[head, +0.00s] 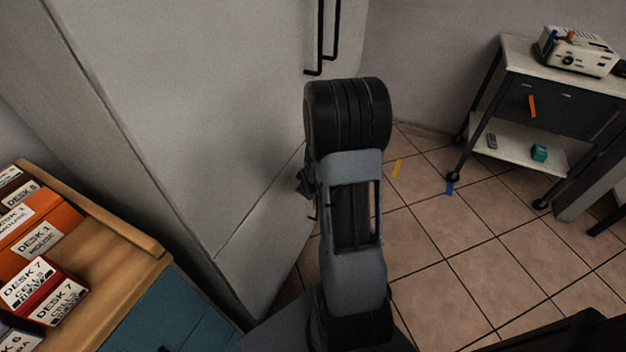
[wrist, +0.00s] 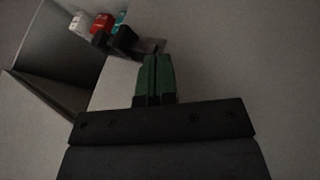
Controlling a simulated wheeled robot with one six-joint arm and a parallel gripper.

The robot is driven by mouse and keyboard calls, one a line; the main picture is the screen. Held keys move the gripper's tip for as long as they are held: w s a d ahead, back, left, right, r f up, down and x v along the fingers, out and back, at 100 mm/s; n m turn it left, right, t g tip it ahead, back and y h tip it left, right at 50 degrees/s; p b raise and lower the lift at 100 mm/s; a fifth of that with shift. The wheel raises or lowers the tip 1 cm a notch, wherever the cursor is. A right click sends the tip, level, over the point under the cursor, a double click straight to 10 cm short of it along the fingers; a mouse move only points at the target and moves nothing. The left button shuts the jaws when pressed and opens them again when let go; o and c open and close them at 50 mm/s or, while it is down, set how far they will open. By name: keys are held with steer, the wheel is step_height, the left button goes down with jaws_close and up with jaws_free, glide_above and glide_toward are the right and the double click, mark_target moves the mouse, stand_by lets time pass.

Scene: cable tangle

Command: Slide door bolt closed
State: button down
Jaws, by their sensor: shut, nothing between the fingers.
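My gripper (wrist: 155,76) shows in the wrist view with its green fingers together and nothing between them. A dark block-like fitting (wrist: 122,42) lies just beyond and left of the fingertips, with a small grey piece (wrist: 150,46) at its right end. This looks like the door bolt, but the view is dark and I cannot tell how far it is slid. The grey piece is right by the tips; contact is unclear. In the head view a grey cabinet door (head: 190,110) stands behind my arm, which hides most of the gripper area. A small dark shape (head: 303,183) shows at the arm's left side.
Black door handles (head: 322,40) are at the top. A wooden-topped desk (head: 110,290) with labelled boxes (head: 40,285) stands at left. A trolley (head: 520,115) with a device (head: 577,50) stands at right. Tiled floor (head: 440,240) between is mostly clear, with small scraps.

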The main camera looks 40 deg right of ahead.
steer(key=w+d+f, duration=0.2)
steer(key=w+d, duration=0.1)
steer(key=d, duration=0.1)
steer(key=shift+w+d+f, duration=0.15)
steer(key=shift+w+f, duration=0.2)
